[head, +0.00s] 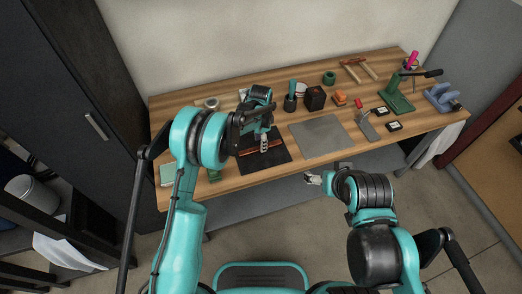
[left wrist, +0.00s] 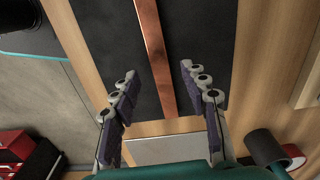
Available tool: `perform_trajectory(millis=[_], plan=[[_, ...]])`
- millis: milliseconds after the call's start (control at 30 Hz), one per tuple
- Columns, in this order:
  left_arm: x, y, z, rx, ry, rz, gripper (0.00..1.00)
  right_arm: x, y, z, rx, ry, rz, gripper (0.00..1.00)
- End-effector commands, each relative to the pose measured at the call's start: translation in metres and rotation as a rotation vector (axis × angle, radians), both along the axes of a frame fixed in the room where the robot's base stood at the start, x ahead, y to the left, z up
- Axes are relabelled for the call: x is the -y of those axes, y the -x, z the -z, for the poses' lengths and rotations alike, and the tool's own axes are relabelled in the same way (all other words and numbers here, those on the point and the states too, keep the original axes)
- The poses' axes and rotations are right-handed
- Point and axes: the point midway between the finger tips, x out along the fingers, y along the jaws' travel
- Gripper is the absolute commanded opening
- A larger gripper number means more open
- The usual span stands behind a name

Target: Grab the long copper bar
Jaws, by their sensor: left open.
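The long copper bar (head: 246,152) lies on a black mat (head: 281,157) on the left part of the workbench. It also shows in the left wrist view (left wrist: 154,50), running lengthwise between my fingers in the picture. My left gripper (head: 264,146) is over the bar in the head view and hides part of it. In the left wrist view my left gripper (left wrist: 158,70) is open and empty, one finger on each side of the bar; the height above it is hard to judge. My right gripper (head: 313,179) is in front of the bench edge, too small to read its jaws.
A grey plate (head: 320,135) lies right of the mat. Behind it stand a dark box (head: 315,98) and a dark cup (head: 290,103). A green press (head: 398,102) and a blue vise-like tool (head: 440,97) stand at the right.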

Motion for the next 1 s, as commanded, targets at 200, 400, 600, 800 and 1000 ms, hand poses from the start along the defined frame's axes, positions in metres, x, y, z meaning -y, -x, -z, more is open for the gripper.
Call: perform_trajectory(millis=[200, 400, 600, 800, 1000], plan=[[0.0, 0.0, 0.028, 0.0, 0.0, -0.001, 0.45, 0.0, 0.0, 0.013, 0.0, 0.0, 0.0, 0.77], [0.0, 0.0, 0.027, 0.0, 0.0, -0.001, 0.4, 0.0, 0.0, 0.012, 0.0, 0.0, 0.0, 0.77], [0.0, 0.0, 0.027, 0.0, 0.0, -0.001, 0.0, 0.0, 0.0, 0.012, 0.0, 0.0, 0.0, 0.77], [0.0, 0.0, 0.026, 0.0, 0.0, -0.001, 0.0, 0.0, 0.0, 0.012, 0.0, 0.0, 0.0, 0.77], [0.0, 0.0, 0.023, 0.001, 0.0, -0.001, 0.0, 0.0, 0.0, 0.01, 0.0, 0.0, 0.0, 0.77]])
